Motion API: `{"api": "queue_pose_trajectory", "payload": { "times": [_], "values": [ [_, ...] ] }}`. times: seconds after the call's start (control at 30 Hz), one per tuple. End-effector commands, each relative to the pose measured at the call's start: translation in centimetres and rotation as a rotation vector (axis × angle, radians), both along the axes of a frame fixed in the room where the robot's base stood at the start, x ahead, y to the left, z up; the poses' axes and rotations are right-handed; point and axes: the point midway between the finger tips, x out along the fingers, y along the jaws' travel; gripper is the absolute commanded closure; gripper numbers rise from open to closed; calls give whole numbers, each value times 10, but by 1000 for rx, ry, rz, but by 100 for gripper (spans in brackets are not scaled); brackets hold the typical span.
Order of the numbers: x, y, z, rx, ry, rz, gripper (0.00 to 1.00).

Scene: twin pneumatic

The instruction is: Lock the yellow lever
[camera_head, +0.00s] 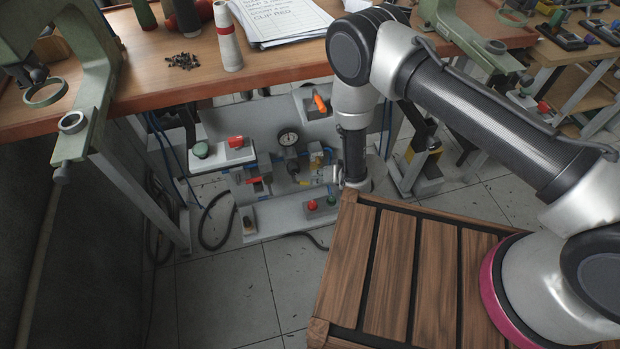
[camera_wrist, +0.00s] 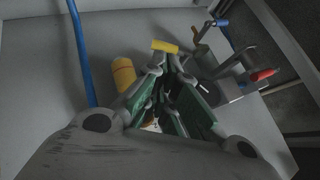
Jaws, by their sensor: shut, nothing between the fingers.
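In the wrist view, a short yellow handle (camera_wrist: 165,46), which looks like the yellow lever, lies just beyond my fingertips. My gripper (camera_wrist: 168,62) is shut and empty, its fingers with green inner faces converging close to that handle. Whether they touch it I cannot tell. How the lever is turned is unclear, as its base is hidden behind my fingers. In the head view my gripper (camera_head: 340,179) is small and low at the right side of the pneumatic panel (camera_head: 262,215), under the bench. The lever cannot be clearly picked out there.
A yellow cylinder (camera_wrist: 123,73) and a blue hose (camera_wrist: 80,55) stand left of my fingers. A red-tipped lever (camera_wrist: 263,75) and a blue-tipped lever (camera_wrist: 221,23) are to the right. A wooden crate (camera_head: 392,270) stands in front, below my arm; the workbench edge (camera_head: 270,77) is above the panel.

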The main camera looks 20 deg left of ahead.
Motion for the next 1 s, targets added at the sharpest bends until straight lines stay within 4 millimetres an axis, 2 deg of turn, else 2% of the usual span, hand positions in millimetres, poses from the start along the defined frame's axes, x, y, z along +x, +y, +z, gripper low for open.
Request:
{"api": "queue_pose_trajectory", "payload": {
  "times": [0.1, 0.33, 1.0],
  "values": [
    [5, 15, -15, 1, -1, 0, 100],
    [11, 28, -31, 0, 0, 0, 100],
    [12, 30, -36, 35, 23, 0, 100]
  ]
}}
